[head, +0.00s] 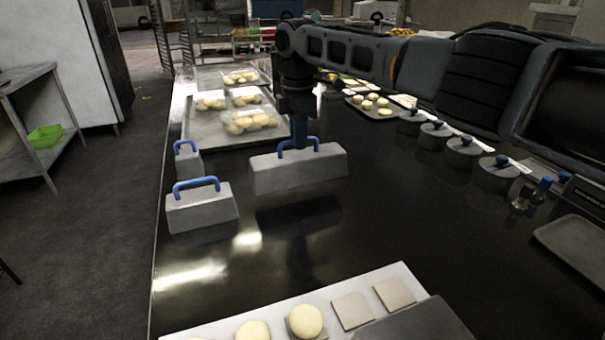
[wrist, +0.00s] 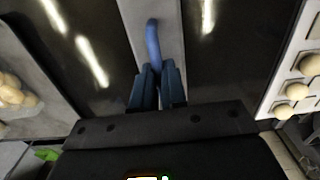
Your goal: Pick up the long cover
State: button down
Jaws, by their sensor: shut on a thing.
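The long cover (head: 310,172) is a grey block-like lid with a blue handle (head: 284,150) on top. It hangs above the dark table, with its dark reflection or shadow below. My gripper (head: 301,146) points down and is shut on the blue handle. In the wrist view my gripper (wrist: 158,78) closes on the blue handle (wrist: 152,40), and part of the long cover (wrist: 140,12) shows beneath. The cover's far side is hidden.
Two shorter grey covers with blue handles, a nearer one (head: 202,212) and a farther one (head: 187,162), stand to the left. A tray (head: 205,137) with dough boxes lies behind. Round lids (head: 464,150) line the right. A white board (head: 400,272) with dough is in front.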

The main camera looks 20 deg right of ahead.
jog(key=shift+r+p, duration=2.25)
jog(key=shift+r, duration=0.95)
